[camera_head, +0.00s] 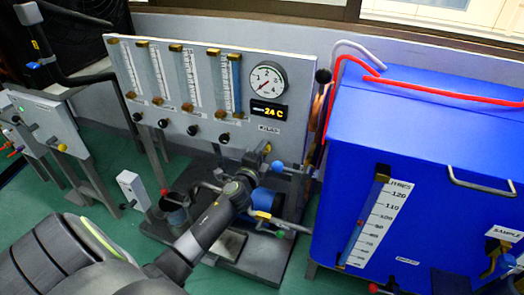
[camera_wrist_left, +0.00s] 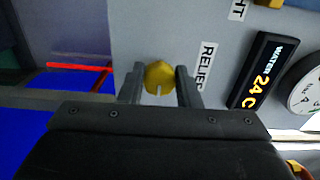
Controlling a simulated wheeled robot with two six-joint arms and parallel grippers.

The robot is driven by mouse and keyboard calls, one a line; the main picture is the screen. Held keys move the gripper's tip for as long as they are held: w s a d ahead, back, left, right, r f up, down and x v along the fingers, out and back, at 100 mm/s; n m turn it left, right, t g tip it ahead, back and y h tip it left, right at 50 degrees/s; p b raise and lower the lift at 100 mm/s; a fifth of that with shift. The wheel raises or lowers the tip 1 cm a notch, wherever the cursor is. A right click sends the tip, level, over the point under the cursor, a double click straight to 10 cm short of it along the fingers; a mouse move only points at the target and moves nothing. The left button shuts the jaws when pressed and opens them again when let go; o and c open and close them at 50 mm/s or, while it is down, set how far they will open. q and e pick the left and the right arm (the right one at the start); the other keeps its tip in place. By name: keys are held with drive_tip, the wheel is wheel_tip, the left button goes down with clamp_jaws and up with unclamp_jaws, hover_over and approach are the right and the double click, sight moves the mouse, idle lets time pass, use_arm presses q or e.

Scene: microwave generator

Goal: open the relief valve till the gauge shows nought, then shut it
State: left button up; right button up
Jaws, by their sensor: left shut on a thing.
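The relief valve is a yellow knob (camera_wrist_left: 159,74) with a slot, beside the RELIEF label (camera_wrist_left: 207,66) on the grey panel in the left wrist view. In the head view the knob (camera_head: 267,148) is small and partly hidden by my gripper. My left gripper (camera_wrist_left: 158,88) has one finger on each side of the knob and is shut on it. The round white gauge (camera_head: 267,86) is above it on the panel; its needle is too small to read for sure. My right gripper is in neither view.
A display (camera_head: 269,111) reading 24 C sits under the gauge. Several flow tubes (camera_head: 188,78) and black knobs line the grey panel (camera_head: 212,70) to the left. A large blue tank (camera_head: 430,130) with red pipes (camera_head: 430,88) stands close on the right.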

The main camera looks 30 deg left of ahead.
use_arm(q)
drive_tip(key=shift+f, duration=0.1)
idle(0.3)
drive_tip(key=o, duration=1)
drive_tip(key=shift+s, duration=0.1)
drive_tip(key=v, duration=1.7)
drive_tip(key=shift+s+d, duration=0.1)
drive_tip(key=shift+d, duration=0.05)
